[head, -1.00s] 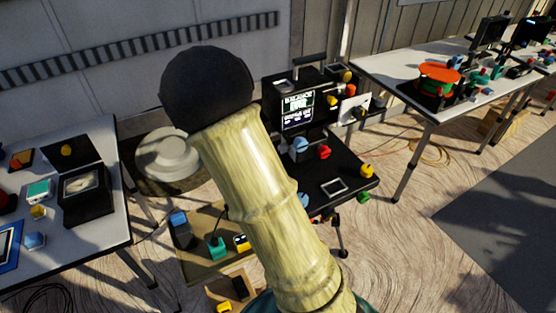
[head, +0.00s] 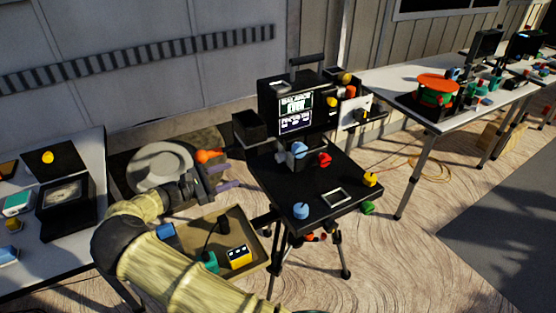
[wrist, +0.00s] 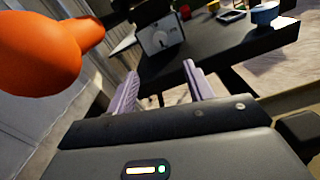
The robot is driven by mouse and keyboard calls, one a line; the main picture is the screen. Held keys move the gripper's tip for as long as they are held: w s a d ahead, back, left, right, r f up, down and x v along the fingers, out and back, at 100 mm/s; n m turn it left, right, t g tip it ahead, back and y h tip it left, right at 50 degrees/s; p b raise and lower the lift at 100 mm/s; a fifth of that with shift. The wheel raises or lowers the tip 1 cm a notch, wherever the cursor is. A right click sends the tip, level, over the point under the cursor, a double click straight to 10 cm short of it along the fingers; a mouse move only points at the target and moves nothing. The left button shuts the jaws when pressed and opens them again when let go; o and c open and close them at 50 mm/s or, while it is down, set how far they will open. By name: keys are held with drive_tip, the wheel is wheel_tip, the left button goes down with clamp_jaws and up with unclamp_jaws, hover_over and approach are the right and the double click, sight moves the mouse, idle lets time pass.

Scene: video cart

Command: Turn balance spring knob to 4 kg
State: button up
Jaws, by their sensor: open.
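The black video cart (head: 315,185) stands in the middle of the head view. Its screen (head: 295,112) shows text beginning "BALANCE"; the rest is too small to read surely. In the wrist view, a pale panel with a round dial (wrist: 160,38) faces me at the cart's near edge. Its scale is unreadable, and I cannot tell whether this is the balance spring knob. My gripper (head: 232,175) is left of the cart, open and empty, its purple fingers pointing toward it. In the wrist view the fingers (wrist: 160,88) are apart, below the panel and clear of it.
An orange rounded part (head: 208,156) is close beside my gripper and fills the wrist view's upper left. Blue (head: 301,211), red (head: 324,159) and yellow (head: 370,179) knobs sit on the cart. A tray (head: 262,262) lies below my arm. A table (head: 90,215) stands left.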

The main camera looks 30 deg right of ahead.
drive_tip(key=shift+a, duration=0.15)
approach(277, 158)
drive_tip(key=d, duration=1)
drive_tip(key=shift+w+f+p, duration=0.15)
drive_tip(key=shift+w+p, duration=0.1)
drive_tip(key=shift+p, duration=0.1)
drive_tip(key=shift+a, duration=0.1)
drive_tip(key=c, duration=1)
